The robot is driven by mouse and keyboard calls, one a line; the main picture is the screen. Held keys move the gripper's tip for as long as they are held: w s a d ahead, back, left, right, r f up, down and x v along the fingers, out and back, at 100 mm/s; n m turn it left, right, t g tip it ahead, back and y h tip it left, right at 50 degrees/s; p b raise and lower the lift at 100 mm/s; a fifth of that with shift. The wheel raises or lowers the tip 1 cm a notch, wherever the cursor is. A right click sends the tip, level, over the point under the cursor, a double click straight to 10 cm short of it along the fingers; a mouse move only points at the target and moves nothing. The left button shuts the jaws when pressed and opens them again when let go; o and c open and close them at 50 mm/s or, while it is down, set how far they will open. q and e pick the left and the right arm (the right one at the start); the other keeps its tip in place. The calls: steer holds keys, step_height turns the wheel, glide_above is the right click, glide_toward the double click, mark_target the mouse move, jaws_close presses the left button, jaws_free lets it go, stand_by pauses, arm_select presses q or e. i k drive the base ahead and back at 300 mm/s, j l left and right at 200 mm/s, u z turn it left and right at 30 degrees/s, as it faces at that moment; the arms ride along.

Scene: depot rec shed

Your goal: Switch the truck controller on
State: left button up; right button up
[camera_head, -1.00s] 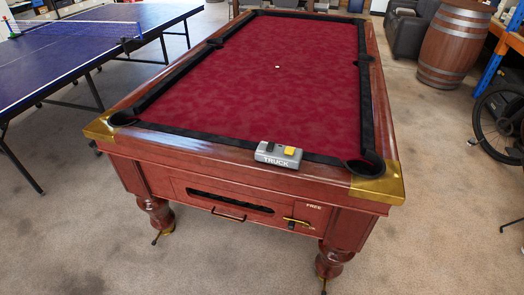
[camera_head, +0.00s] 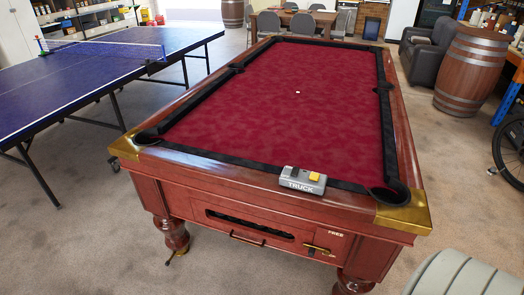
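The truck controller (camera_head: 303,184) is a small grey box with "TRUCK" in white letters on its front face. It lies on the near wooden rail of the pool table (camera_head: 222,172), left of the near right corner pocket. I cannot tell the switch's position at this size. Neither of my grippers is in view, and nothing touches the controller.
A blue table-tennis table (camera_head: 80,75) stands at the left. A barrel (camera_head: 470,70) and a dark armchair (camera_head: 425,50) stand at the back right. A wheel (camera_head: 510,150) shows at the right edge. Bare floor lies before the pool table's left side.

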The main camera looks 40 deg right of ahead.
mark_target(294, 172)
steer(key=l+u, duration=0.15)
steer(key=l, duration=0.3)
steer(key=k+l+u, duration=0.1)
steer(key=l, duration=0.3)
steer(key=k+l+u, duration=0.15)
steer(key=l, duration=0.25)
steer(key=l+u, duration=0.1)
steer(key=l, duration=0.3)
steer(key=k+l+u, duration=0.15)
steer(key=l, duration=0.25)
steer(key=k+l+u, duration=0.15)
steer(key=l, duration=0.2)
